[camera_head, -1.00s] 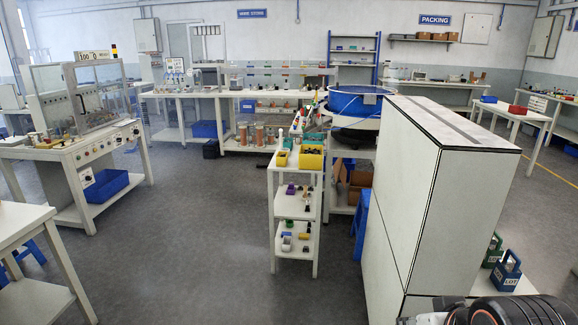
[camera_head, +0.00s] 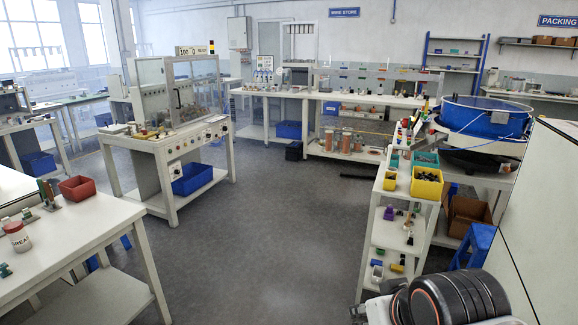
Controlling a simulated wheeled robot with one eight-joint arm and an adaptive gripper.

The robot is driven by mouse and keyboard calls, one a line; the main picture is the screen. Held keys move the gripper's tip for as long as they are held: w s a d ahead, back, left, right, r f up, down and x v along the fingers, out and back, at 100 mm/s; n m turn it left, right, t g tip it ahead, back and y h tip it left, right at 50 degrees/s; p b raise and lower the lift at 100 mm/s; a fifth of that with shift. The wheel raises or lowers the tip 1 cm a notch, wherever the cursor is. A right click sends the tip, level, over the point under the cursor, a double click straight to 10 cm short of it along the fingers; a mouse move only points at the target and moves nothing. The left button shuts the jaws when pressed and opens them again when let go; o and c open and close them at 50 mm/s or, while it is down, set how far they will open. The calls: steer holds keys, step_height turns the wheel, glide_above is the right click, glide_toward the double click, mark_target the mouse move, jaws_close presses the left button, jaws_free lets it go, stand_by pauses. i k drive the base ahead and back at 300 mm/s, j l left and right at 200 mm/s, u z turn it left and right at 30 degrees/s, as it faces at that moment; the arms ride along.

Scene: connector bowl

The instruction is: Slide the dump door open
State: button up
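A large round blue bowl (camera_head: 487,116) stands on a white stand at the right, beyond a narrow white shelf cart. Below it is a dark, shallow rounded part (camera_head: 482,160). I cannot make out a dump door on the bowl at this distance. Part of my own arm, dark with an orange ring, shows at the bottom right. My gripper is not in view.
The shelf cart (camera_head: 398,205) holds a yellow bin (camera_head: 427,183) and small parts. A blue stool (camera_head: 474,246) and a tall white panel (camera_head: 545,215) stand at the right. A white table (camera_head: 90,235) is at the left. Grey floor (camera_head: 255,230) between is clear.

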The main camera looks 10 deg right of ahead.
mark_target(430, 138)
steer(key=i+z, duration=0.4)
steer(key=i, duration=0.25)
steer(key=i+j+z, duration=0.2)
steer(key=i+z, duration=0.2)
steer(key=i, duration=0.25)
